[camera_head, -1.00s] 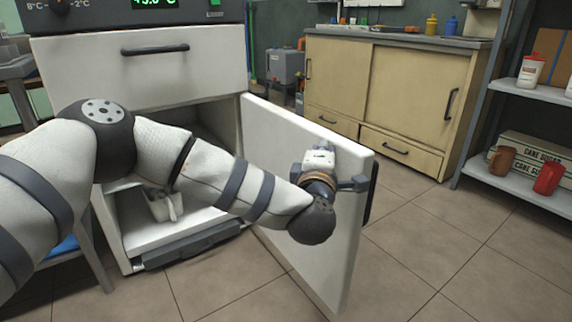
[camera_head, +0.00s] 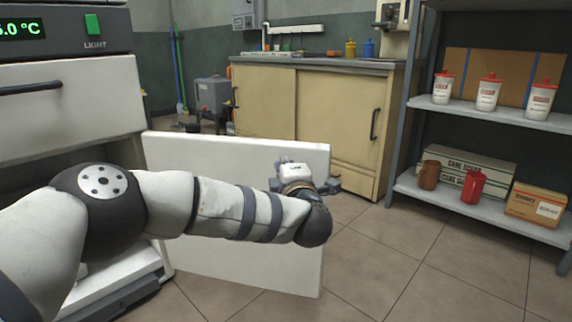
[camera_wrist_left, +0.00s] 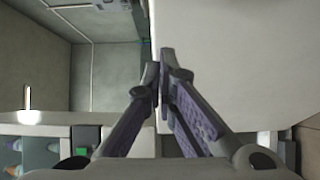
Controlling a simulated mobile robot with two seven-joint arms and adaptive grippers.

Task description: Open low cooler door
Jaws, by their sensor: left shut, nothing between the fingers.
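The low cooler door (camera_head: 230,160) is a white panel standing swung wide open, to the right of the white cooler body (camera_head: 70,105). Its inner face is towards me. My left arm reaches across in front of it, and my left gripper (camera_head: 303,184) is at the door's free right edge; I cannot tell if it touches. In the left wrist view, the gripper's fingers (camera_wrist_left: 163,78) are shut with nothing between them, beside a pale flat panel (camera_wrist_left: 240,60). The arm hides most of the low compartment. The door's handle is not visible. My right gripper is not in view.
An upper white drawer or door with a dark handle (camera_head: 30,87) is shut above. A beige cabinet (camera_head: 265,105) stands behind the open door. A metal shelf (camera_head: 480,205) with bottles and boxes stands at the right. Tiled floor (camera_head: 400,265) between is clear.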

